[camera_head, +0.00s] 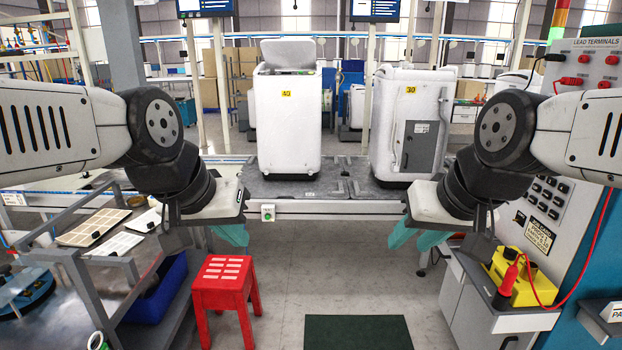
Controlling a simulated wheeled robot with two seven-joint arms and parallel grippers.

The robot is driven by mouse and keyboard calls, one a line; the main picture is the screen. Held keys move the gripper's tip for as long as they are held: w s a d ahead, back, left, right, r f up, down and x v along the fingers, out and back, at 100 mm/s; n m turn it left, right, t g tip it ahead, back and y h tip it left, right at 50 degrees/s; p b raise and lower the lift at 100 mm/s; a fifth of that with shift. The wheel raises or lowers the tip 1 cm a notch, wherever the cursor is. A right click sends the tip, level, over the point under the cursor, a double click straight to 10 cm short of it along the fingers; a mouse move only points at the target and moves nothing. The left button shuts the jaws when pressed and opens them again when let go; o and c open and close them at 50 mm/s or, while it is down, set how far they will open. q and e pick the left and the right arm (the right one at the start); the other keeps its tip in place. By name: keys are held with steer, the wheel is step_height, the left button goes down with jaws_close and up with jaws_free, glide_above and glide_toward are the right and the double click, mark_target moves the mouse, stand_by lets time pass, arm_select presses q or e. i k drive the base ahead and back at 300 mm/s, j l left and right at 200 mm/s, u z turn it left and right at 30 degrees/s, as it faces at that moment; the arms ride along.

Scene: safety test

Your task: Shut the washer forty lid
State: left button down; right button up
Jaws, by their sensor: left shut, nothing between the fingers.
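Washer forty (288,130) is a white top-loader with a yellow 40 label, upright on a grey platform (340,190) ahead of me. Its lid (288,50) stands raised at the back of the top, so it is open. My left gripper (234,238) is low in front of the platform, left of the washer and apart from it. It is shut and empty. My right gripper (403,235) is low at the right, in front of washer thirty (410,120) and apart from both washers. Its fingers are partly hidden by the wrist, and I cannot tell their opening.
A red stool (225,285) stands on the floor at front left, beside a metal bench (130,260). A dark green mat (357,332) lies in the middle. A panel of lead terminals (570,110) and a yellow box (525,278) are at right. The middle floor is clear.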

mark_target(284, 52)
steer(key=i, duration=2.05)
